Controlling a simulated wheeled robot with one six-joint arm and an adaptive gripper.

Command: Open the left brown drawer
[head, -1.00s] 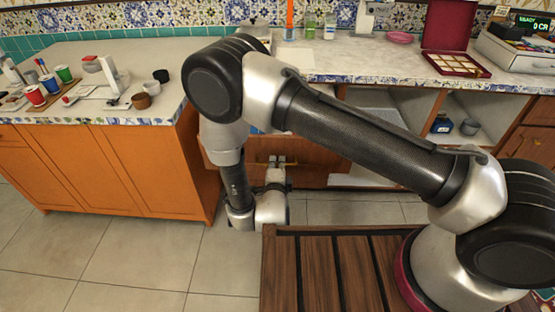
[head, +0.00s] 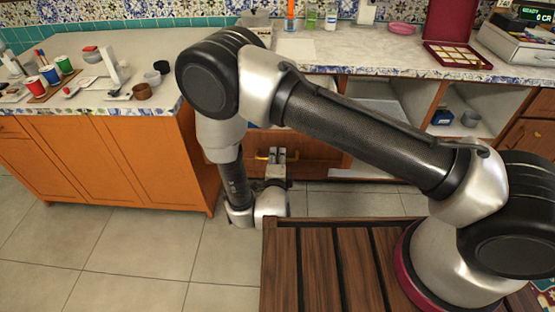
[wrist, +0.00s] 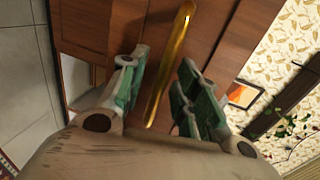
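The brown drawer (head: 318,156) is under the back counter, partly hidden behind my arm in the head view. Its gold bar handle (head: 262,155) shows just left of my gripper (head: 277,156). In the wrist view the brown front (wrist: 95,25) fills the upper middle, and the gold handle (wrist: 172,60) runs lengthwise between the two finger sets of my gripper (wrist: 160,88). The fingers are apart, with a gap on both sides of the handle. How far the drawer stands out from the cabinet is hard to tell.
An orange cabinet (head: 100,165) with cups on top stands close to the left of my arm. Open shelves (head: 470,115) lie to the right. The back counter (head: 400,60) carries bottles and an open box. Tiled floor (head: 140,255) is free at lower left.

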